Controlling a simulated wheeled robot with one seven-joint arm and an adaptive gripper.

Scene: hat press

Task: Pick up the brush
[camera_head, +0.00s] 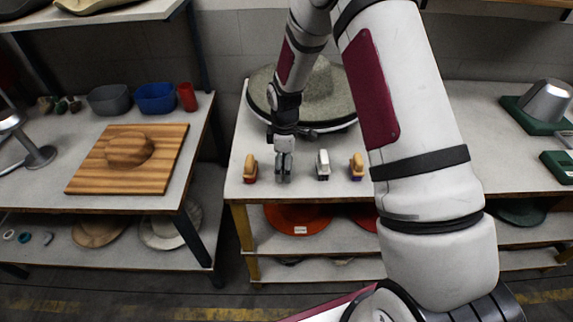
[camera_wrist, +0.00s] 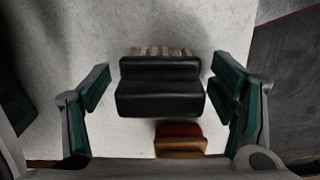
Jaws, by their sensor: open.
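In the wrist view, a black brush (camera_wrist: 160,95) with pale bristles lies between the two fingers of my gripper (camera_wrist: 162,72). The fingers are open, one on each side, with a narrow gap at the left; at the right I cannot tell whether there is contact. In the head view, my gripper (camera_head: 284,177) points down at the table's front part and hides the black brush. A brush with a wooden body and red part (camera_head: 250,168) stands to its left; a red and wooden one also shows in the wrist view (camera_wrist: 180,138).
A white-and-dark brush (camera_head: 322,165) and a wooden-and-purple brush (camera_head: 357,167) stand to the right on the pale table (camera_head: 305,190). A large grey hat-shaped form (camera_head: 325,85) stands behind my gripper. A wooden board (camera_head: 85,172) lies on the left table.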

